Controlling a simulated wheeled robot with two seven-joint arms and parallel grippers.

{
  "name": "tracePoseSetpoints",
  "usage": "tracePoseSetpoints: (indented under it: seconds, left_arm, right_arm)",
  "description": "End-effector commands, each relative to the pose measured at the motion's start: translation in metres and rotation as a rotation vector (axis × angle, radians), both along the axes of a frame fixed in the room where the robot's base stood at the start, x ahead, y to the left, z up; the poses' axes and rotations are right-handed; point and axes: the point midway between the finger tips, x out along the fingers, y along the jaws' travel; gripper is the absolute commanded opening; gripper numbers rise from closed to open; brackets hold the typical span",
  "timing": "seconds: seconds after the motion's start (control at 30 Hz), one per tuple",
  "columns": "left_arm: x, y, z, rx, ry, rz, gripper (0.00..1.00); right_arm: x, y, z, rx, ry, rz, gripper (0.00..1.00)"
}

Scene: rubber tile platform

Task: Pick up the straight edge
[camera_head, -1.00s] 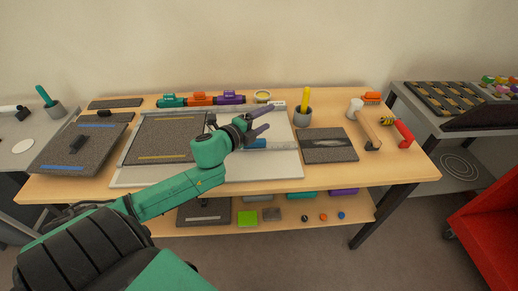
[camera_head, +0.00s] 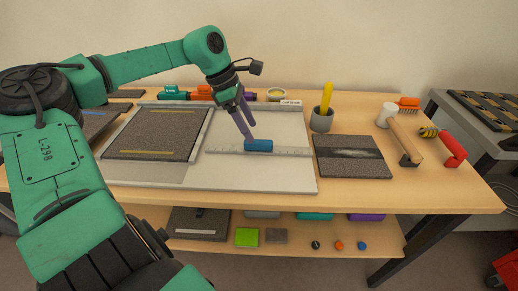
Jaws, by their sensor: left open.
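The straight edge (camera_head: 260,146) is a long, pale grey ruler with a blue block handle near its middle. It lies flat across the light grey board (camera_head: 260,178) on the wooden bench. My left gripper (camera_head: 251,132) has purple fingers pointing down, with the tips right at the top of the blue handle. The gripper is open. From this angle I cannot tell whether the fingers straddle the handle or touch it. My right gripper is not in view.
A dark rubber tile (camera_head: 158,133) lies on the board to the left. A second dark tile (camera_head: 352,156), a grey cup (camera_head: 321,120) with a yellow handle, a mallet (camera_head: 404,138) and a red-handled tool (camera_head: 453,146) stand or lie to the right. Colored clamps line the back.

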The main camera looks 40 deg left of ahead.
Motion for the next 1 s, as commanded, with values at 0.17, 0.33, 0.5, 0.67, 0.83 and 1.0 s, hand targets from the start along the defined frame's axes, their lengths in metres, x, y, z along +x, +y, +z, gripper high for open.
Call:
tracePoseSetpoints:
  seconds: [0.17, 0.33, 0.5, 0.67, 0.83, 1.0]
  left_arm:
    - [0.003, -0.008, -0.024, -0.001, 0.003, 0.000, 0.72]
    - [0.009, -0.016, -0.053, -0.001, 0.003, 0.001, 0.72]
    - [0.011, -0.018, -0.056, -0.002, -0.002, 0.001, 0.72]
    - [0.011, -0.018, -0.056, -0.002, -0.002, 0.001, 0.42]
    - [0.011, -0.018, -0.056, -0.001, -0.002, 0.001, 0.00]
    - [0.011, -0.018, -0.055, -0.002, -0.004, 0.002, 0.00]
  right_arm:
    - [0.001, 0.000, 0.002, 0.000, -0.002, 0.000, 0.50]
    - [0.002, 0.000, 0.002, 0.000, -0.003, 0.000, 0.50]
    - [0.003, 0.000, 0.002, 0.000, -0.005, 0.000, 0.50]
    - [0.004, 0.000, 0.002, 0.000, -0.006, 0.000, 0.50]
    - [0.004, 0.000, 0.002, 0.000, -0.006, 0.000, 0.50]
    - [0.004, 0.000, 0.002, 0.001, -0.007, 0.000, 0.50]
